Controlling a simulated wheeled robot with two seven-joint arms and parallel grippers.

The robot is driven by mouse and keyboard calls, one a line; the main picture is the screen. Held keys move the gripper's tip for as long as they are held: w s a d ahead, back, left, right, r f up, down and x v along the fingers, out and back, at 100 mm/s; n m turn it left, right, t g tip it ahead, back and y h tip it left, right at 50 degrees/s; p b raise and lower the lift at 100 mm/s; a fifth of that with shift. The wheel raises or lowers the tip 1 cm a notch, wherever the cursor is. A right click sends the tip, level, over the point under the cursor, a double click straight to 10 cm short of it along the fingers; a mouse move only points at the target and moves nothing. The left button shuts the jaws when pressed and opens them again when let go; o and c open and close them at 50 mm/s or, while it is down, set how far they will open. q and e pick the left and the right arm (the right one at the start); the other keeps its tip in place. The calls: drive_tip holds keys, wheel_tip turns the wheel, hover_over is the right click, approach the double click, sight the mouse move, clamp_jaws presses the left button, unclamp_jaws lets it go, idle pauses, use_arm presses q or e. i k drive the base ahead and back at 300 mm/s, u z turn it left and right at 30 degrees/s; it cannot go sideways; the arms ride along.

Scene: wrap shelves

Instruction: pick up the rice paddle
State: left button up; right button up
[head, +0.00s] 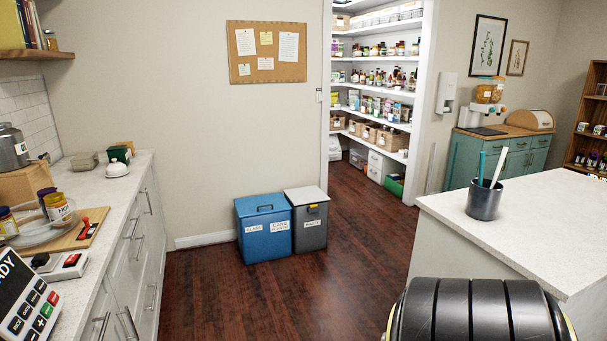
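I cannot make out a rice paddle for certain. A dark grey cup (484,202) stands on the white island counter at the right. It holds a teal upright handle (482,166) and a white tilted handle (499,167). Their lower ends are hidden in the cup, so I cannot tell if either is the rice paddle. Neither of my grippers is in view.
The island counter (550,212) is mostly bare around the cup. A cluttered counter (130,172) runs along the left. A blue bin (265,238) and a grey bin (312,234) stand by the wall. Open wooden floor (330,275) lies between the counters.

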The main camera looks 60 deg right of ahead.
sight(505, 150)
drive_tip(key=z, duration=2.35)
drive_tip(key=i, duration=3.65)
drive_tip(key=z, duration=1.95)
